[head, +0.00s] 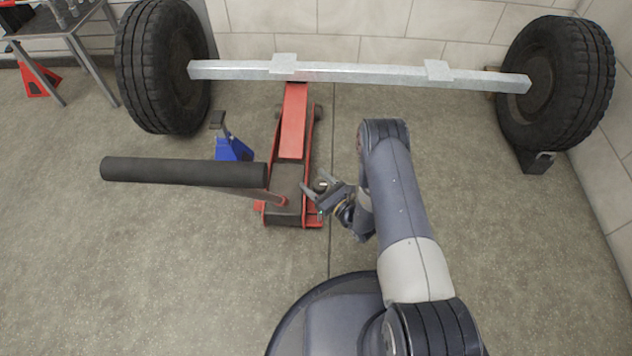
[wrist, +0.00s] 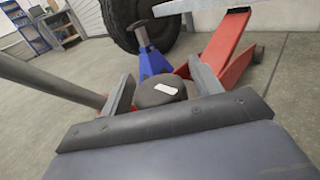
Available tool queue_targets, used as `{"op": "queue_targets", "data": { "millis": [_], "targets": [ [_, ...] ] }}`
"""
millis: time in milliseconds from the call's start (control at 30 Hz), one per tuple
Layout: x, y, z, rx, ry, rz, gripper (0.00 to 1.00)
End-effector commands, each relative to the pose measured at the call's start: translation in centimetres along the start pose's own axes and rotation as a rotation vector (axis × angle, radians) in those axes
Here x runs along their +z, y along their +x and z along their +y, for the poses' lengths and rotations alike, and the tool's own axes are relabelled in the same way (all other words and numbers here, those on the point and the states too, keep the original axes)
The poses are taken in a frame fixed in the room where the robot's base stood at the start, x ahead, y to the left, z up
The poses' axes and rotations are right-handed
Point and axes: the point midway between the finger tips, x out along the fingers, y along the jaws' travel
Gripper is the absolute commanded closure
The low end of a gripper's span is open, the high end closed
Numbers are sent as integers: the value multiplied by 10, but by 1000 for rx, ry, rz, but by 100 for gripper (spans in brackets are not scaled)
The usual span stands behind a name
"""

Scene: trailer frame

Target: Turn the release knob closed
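The release knob is the dark round cap with a white mark (wrist: 163,89) in the wrist view, low on the red floor jack. It also shows as a small round piece (head: 320,186) at the right side of the jack's rear end in the head view. My gripper (head: 314,180) is at the knob, with its fingers spread to either side. In the wrist view my gripper (wrist: 161,68) is open with the knob between its fingers. Whether a finger touches the knob cannot be told. The red jack (head: 293,125) lies under the axle.
The jack's black padded handle (head: 185,171) sticks out left of my gripper. A blue jack stand (head: 233,148) is left of the jack. The grey axle beam (head: 360,73) with two tires (head: 165,65) spans the back. Floor to the right is clear.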

Motion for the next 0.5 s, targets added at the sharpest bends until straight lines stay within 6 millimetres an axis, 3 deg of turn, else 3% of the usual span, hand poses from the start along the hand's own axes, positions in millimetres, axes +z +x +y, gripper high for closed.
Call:
{"op": "queue_targets", "data": {
  "millis": [300, 500],
  "targets": [
    [0, -3, 0, -1, 1, 1, 37],
    [2, -32, -2, -6, 4, 3, 37]
  ]
}}
